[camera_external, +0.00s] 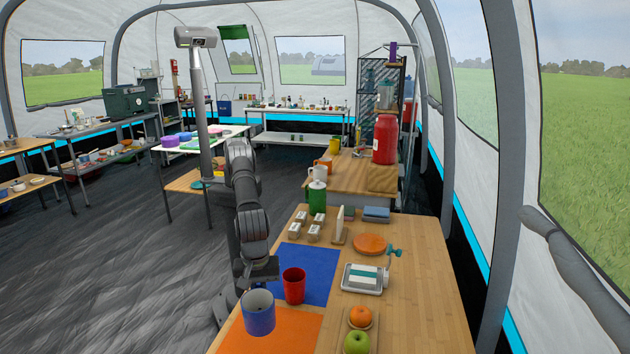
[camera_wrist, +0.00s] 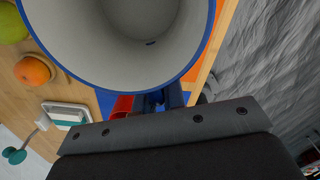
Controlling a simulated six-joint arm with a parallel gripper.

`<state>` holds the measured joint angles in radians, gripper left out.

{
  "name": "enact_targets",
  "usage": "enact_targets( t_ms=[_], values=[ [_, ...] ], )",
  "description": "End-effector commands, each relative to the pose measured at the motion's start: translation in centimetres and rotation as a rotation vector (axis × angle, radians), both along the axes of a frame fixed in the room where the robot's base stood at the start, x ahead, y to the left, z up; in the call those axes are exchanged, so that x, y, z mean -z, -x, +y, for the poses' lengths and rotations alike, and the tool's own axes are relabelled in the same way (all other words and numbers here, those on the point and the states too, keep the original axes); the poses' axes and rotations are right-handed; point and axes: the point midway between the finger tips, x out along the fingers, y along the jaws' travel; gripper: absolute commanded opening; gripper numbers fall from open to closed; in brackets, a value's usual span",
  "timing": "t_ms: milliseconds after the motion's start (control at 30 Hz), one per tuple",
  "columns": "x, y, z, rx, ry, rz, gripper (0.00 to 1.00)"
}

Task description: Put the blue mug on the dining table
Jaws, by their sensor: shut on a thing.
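The blue mug (camera_external: 259,314), pale inside, is upright at the front left of the wooden table (camera_external: 420,300), over the orange mat (camera_external: 300,325). I cannot tell whether its base touches the mat. My gripper (camera_external: 262,277) is just behind the mug in the external view and is shut on it. In the wrist view the mug (camera_wrist: 125,45) fills the top, its opening facing the camera. A blue part, likely its handle, shows by the gripper; the fingertips are mostly hidden. It is unclear which table is the dining table.
A red mug (camera_external: 294,286) stands close behind the blue mug, near the blue mat (camera_external: 318,265). A tray holds an orange (camera_external: 361,317) and a green apple (camera_external: 357,342) to the right. A scale-like device (camera_external: 363,278), an orange disc (camera_external: 369,244) and a green pot (camera_external: 317,197) stand farther back.

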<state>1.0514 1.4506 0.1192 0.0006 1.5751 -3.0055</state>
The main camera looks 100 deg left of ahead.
Motion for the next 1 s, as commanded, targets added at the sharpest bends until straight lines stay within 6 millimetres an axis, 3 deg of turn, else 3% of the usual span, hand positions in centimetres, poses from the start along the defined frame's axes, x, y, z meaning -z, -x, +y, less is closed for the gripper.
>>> enact_targets(
  t_ms=[700, 1000],
  values=[
    [9.8, 0.0, 0.0, 0.0, 0.001, 0.0, 0.0],
    [10.4, 0.0, 0.0, 0.0, 0.003, -0.001, 0.0]
  ],
)
